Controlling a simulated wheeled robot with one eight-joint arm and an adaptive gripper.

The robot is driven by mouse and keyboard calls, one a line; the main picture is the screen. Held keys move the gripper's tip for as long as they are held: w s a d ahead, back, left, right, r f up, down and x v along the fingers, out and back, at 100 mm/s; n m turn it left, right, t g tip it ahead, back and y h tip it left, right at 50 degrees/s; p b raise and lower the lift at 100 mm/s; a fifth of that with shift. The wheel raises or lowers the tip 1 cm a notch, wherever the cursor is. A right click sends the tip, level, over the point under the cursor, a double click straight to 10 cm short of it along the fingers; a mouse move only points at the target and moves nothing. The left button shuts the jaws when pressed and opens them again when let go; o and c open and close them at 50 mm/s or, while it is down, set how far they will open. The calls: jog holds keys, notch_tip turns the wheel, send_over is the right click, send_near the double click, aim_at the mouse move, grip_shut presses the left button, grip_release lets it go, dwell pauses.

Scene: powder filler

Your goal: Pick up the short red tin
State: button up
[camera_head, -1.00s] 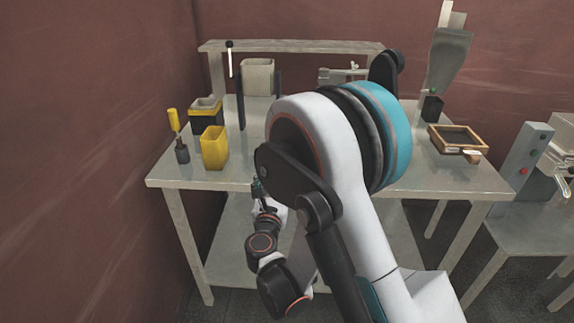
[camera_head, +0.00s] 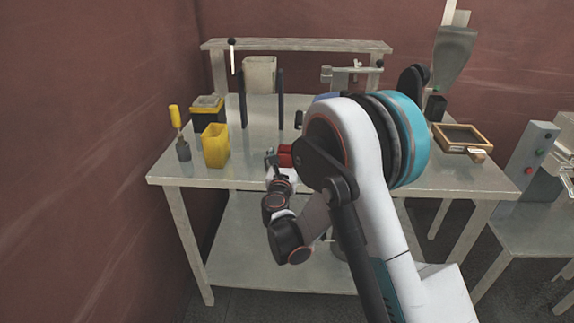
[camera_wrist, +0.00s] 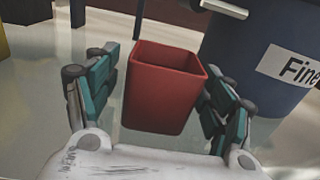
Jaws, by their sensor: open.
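The short red tin (camera_wrist: 163,92) is an open-topped, square red container standing on the grey metal table. In the wrist view it sits between the two teal-padded fingers of my gripper (camera_wrist: 158,95), which are spread open with a finger on each side. I cannot tell whether either finger touches it. In the head view only a small part of the red tin (camera_head: 285,155) shows beside my arm, near the table's front edge. My gripper (camera_head: 272,158) is at its left there, partly hidden by my own wrist.
A blue bin (camera_wrist: 262,50) labelled "Fine" stands close behind and right of the tin. A yellow container (camera_head: 215,146) and a yellow-handled tool (camera_head: 179,130) stand at the left of the table (camera_head: 240,178). A wooden-framed tray (camera_head: 461,137) lies at the right.

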jog(key=shift+w, duration=0.2)
jog(key=c, duration=1.2)
jog(key=shift+r, duration=0.1)
